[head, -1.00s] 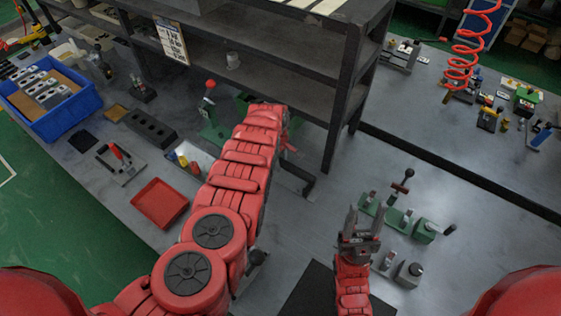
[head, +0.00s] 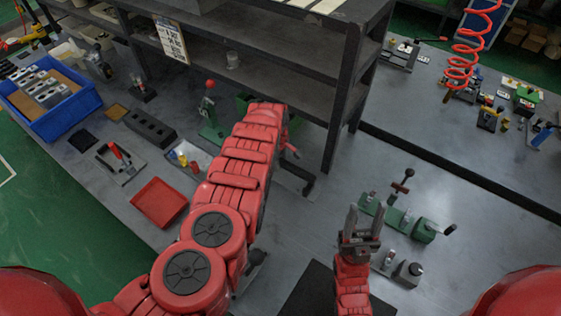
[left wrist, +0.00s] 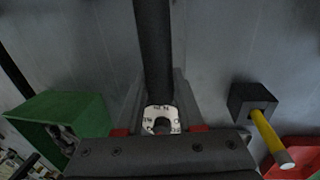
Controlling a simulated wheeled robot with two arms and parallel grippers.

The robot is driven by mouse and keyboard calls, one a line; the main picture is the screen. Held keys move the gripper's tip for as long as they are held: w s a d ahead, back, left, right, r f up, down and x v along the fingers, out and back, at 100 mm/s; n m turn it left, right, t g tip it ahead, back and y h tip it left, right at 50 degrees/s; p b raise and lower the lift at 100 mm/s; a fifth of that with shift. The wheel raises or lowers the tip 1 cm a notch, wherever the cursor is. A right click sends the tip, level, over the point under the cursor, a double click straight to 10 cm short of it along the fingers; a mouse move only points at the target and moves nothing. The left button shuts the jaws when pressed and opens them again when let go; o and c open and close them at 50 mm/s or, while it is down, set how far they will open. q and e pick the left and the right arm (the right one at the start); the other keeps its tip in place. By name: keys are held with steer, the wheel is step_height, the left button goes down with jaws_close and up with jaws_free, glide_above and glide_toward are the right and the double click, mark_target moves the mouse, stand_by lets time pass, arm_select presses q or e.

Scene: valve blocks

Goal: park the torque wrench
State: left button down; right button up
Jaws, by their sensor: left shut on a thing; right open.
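The torque wrench is a dark rod (left wrist: 153,45) with a white, number-marked piece (left wrist: 162,119) at its near end, seen in the left wrist view. My left gripper (left wrist: 158,100) is shut on it, with a finger on either side. The rod runs away from the camera past the top edge, so its far end is hidden. In the head view my left arm covers most of this gripper and the wrench. A dark angled piece (head: 307,185) shows just beyond the arm; I cannot tell what it is. My right gripper (head: 363,219) is open and empty, above the bench.
A dark shelf rack (head: 335,110) stands behind my left arm. A green box (left wrist: 62,112) and a yellow-handled tool (left wrist: 268,138) in a dark block flank the left gripper. A red tray (head: 160,203) and blue crate (head: 62,118) lie left. Green clamp fixtures (head: 400,216) stand right.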

arm_select(q)
steer(key=shift+f, duration=0.15)
steer(key=shift+f+b, duration=1.4)
steer(key=shift+b, duration=0.05)
steer(key=shift+f+b, duration=0.3)
steer(key=shift+f, duration=0.05)
steer(key=shift+c, duration=2.2)
jaws_free()
